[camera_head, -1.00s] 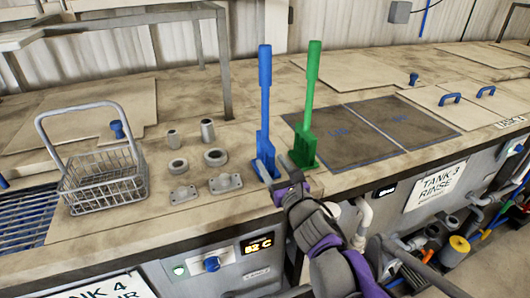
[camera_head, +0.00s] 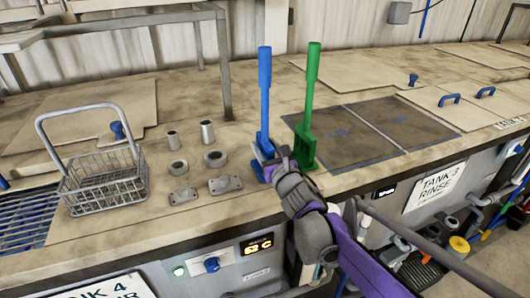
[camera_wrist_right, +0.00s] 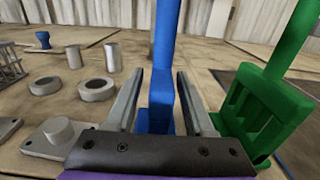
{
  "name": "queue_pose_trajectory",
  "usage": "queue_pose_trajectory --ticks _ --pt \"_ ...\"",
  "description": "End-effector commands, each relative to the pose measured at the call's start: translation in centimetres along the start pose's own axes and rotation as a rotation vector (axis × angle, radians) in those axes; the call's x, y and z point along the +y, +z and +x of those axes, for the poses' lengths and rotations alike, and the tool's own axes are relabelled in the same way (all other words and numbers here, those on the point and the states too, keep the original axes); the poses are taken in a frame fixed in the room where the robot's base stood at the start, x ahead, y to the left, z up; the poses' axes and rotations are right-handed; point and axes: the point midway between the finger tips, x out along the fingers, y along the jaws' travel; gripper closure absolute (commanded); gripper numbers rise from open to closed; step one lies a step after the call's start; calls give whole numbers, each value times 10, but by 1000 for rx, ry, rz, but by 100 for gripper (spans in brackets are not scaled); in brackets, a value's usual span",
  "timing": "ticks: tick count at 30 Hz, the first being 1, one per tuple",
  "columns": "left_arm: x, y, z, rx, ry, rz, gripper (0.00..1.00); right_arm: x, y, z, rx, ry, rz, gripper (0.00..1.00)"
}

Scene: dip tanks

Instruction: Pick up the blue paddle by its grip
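The blue paddle (camera_head: 264,90) stands upright at the front of the worktop, its grip at the top and its lower end partly hidden by my gripper. My right gripper (camera_head: 265,152) is low at the paddle's wide lower part, well below the grip. In the right wrist view the blue paddle (camera_wrist_right: 161,105) stands between the two open fingers (camera_wrist_right: 159,76), with a gap visible at each side. A green paddle (camera_head: 308,105) stands upright just to the right; it also shows in the wrist view (camera_wrist_right: 262,110). My left gripper is not in view.
A wire basket (camera_head: 103,185) stands at the left. Several metal rings, tubes and flanged parts (camera_head: 225,184) lie between it and the paddles. Dark tank lids (camera_head: 370,130) lie to the right. A metal frame (camera_head: 224,65) stands behind.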

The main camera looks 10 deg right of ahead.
Motion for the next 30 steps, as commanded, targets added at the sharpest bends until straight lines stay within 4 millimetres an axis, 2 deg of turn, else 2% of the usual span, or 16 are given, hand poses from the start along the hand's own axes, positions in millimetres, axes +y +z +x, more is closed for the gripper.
queue_pose_trajectory --ticks 1,8,30 --pt "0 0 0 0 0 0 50 0 0 0 0 0 0 58" --pt "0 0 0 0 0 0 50 0 0 0 0 0 0 99" --pt "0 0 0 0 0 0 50 0 0 0 0 0 0 100"
